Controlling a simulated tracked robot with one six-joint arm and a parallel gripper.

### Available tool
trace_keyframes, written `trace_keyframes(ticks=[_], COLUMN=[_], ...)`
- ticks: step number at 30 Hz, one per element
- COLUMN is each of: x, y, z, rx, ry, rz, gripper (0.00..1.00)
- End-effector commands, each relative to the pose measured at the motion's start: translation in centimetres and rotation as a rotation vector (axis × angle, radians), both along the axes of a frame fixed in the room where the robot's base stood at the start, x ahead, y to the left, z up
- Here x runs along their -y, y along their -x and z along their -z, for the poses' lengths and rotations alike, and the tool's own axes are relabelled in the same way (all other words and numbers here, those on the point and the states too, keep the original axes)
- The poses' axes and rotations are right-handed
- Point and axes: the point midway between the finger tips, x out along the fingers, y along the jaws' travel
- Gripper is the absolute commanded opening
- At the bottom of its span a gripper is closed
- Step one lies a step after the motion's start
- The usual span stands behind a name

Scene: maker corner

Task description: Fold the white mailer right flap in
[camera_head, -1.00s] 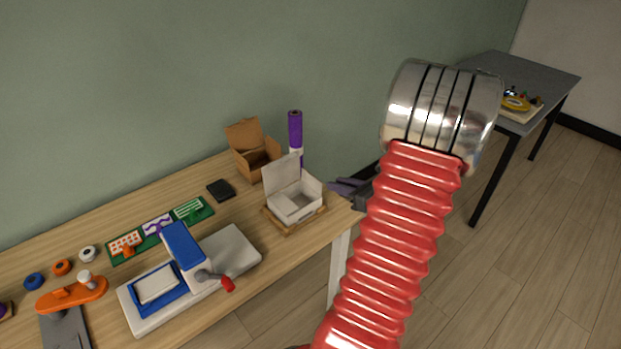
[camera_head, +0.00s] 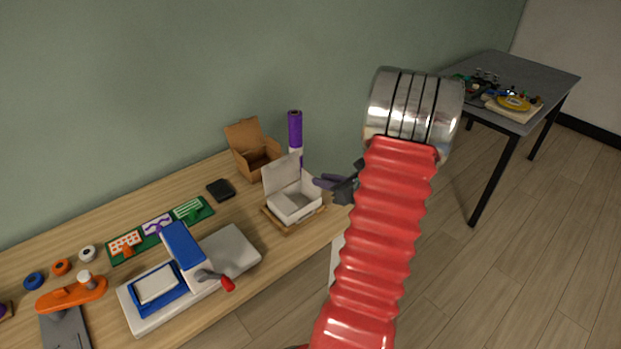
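The white mailer (camera_head: 294,205) stands on a wooden board (camera_head: 290,226) near the right end of the workbench. Its tall back lid is raised, and a side wall or flap shows at its right edge, too small to make out exactly. My gripper (camera_head: 326,182) is just right of the mailer, its purplish-grey fingers pointing left towards the box's right side. It seems apart from the box, though I cannot be sure of contact. The finger gap is too small to tell open from shut. My red arm hides part of the gripper's wrist.
A brown open box (camera_head: 255,155) and a purple roll (camera_head: 295,130) stand behind the mailer. A blue and grey press (camera_head: 188,262) is at the front left, with a black block (camera_head: 221,190) behind it. A grey table (camera_head: 535,85) with several small items stands at the far right.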

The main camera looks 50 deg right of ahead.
Motion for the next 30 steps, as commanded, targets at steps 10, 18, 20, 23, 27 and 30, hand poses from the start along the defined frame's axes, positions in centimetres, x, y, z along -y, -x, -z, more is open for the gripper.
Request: trace_keyframes(ticks=[10,18,20,23,27,30], x=[0.8,1.1,1.1,1.1,1.1,1.1], y=[-4.7,-6.0,-6.0,-6.0,-6.0,-6.0], z=[2.1,2.6,2.6,2.6,2.6,2.6], rx=[-0.002,-0.002,-0.001,-0.001,-0.001,-0.001], ry=[0.0,0.0,0.0,0.0,0.0,0.0], rz=[-0.002,0.0,0.0,0.001,0.001,0.001], gripper=[0.21,0.21,0.21,0.21,0.15,0.08])
